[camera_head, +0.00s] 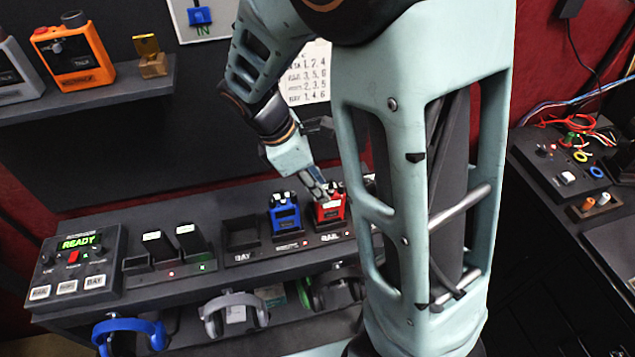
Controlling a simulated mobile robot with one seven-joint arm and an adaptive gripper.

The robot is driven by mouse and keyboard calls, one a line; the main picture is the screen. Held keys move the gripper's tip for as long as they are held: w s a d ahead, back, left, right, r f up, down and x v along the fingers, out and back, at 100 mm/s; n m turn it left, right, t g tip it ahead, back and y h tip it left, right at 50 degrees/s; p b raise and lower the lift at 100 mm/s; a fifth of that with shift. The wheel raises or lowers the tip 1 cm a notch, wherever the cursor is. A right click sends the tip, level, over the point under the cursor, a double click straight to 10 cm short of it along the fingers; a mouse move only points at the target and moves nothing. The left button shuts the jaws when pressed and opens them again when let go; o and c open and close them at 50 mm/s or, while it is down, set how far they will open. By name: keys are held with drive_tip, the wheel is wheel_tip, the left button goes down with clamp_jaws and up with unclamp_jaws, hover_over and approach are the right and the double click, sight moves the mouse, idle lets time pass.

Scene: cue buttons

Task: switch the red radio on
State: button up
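The red radio (328,208) stands upright in a dark cradle on the long shelf, near the middle of the head view. My gripper (325,193) reaches down from the upper left, its fingertips at the top of the red radio, touching it or just above it. The fingertips look close together, but the picture is too small to tell whether they are shut or hold a knob. The gripper hides part of the radio's top. A blue radio (285,213) stands in the cradle just left of the red one.
Headphones hang below, including a blue pair (129,328). An orange radio (73,54) stands on the upper shelf. My arm hides the shelf's right part.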

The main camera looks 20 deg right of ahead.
drive_tip(key=v, duration=1.2)
drive_tip(key=d+f+b, duration=0.1)
drive_tip(key=f, duration=0.2)
drive_tip(key=d+f+n+b, duration=0.1)
drive_tip(key=d+f+b, duration=0.1)
drive_tip(key=f, duration=0.2)
drive_tip(key=d+f+n+b, duration=0.1)
drive_tip(key=f+b, duration=0.1)
drive_tip(key=f, duration=0.2)
drive_tip(key=shift+d+t, duration=0.3)
drive_tip(key=shift+d, duration=0.1)
